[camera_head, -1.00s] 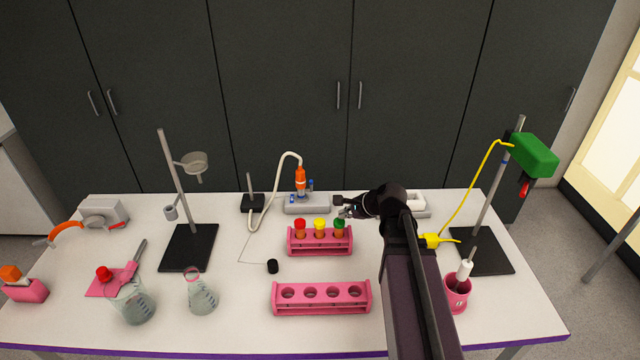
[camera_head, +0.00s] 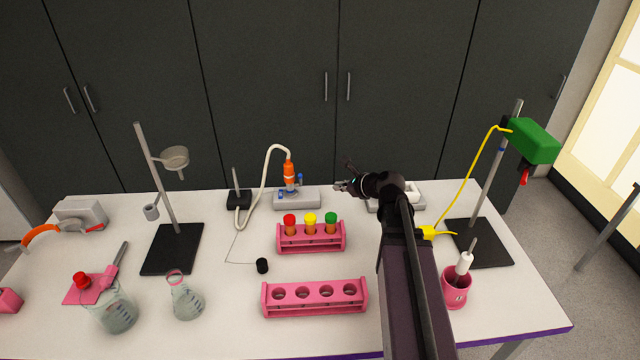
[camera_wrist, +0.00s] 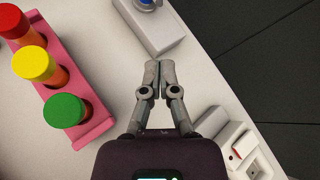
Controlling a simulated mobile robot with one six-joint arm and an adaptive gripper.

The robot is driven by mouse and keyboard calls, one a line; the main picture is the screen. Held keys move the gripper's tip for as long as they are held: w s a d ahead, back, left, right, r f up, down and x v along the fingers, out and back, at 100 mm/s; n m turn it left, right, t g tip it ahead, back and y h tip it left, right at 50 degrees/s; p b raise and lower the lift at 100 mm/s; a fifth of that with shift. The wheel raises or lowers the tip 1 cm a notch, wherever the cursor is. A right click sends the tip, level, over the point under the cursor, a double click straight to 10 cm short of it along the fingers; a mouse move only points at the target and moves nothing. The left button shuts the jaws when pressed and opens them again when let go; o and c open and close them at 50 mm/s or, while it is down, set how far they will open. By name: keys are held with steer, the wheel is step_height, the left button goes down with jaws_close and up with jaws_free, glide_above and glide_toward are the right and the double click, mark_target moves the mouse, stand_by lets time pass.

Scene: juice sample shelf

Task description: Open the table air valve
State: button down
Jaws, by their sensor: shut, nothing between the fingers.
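A grey block with blue knobs (camera_head: 297,200), which looks like the table air valve fixture, stands at the back of the table. An upright orange piece with a white hose rises from it. In the wrist view the grey block (camera_wrist: 157,32) shows at the top, with part of a blue knob (camera_wrist: 147,3) cut off by the edge. My gripper (camera_head: 338,187) is to the right of the block and apart from it. In the wrist view my gripper (camera_wrist: 159,66) has its fingertips together, empty, pointing toward the block.
A pink rack (camera_head: 312,248) with red, yellow and green capped tubes stands in front of the block. An empty pink rack (camera_head: 315,310) is nearer. A white and grey device (camera_wrist: 240,146) lies right of my gripper in the wrist view. Dark cabinets (camera_head: 270,90) stand behind.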

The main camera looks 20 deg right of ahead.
mark_target(300, 180)
steer(key=shift+w+a+r+b+x, duration=0.1)
steer(key=shift+a+r+b+x, duration=0.4)
steer(key=shift+x, duration=1.6)
steer(key=shift+w+r+b+x, duration=0.2)
steer(key=shift+b+x, duration=0.6)
steer(key=shift+x, duration=1.35)
steer(key=shift+a+r+b+x, duration=0.35)
steer(key=shift+b+x, duration=0.3)
steer(key=shift+x, duration=1.45)
steer(key=shift+d, duration=0.15)
steer(key=shift+r, duration=0.15)
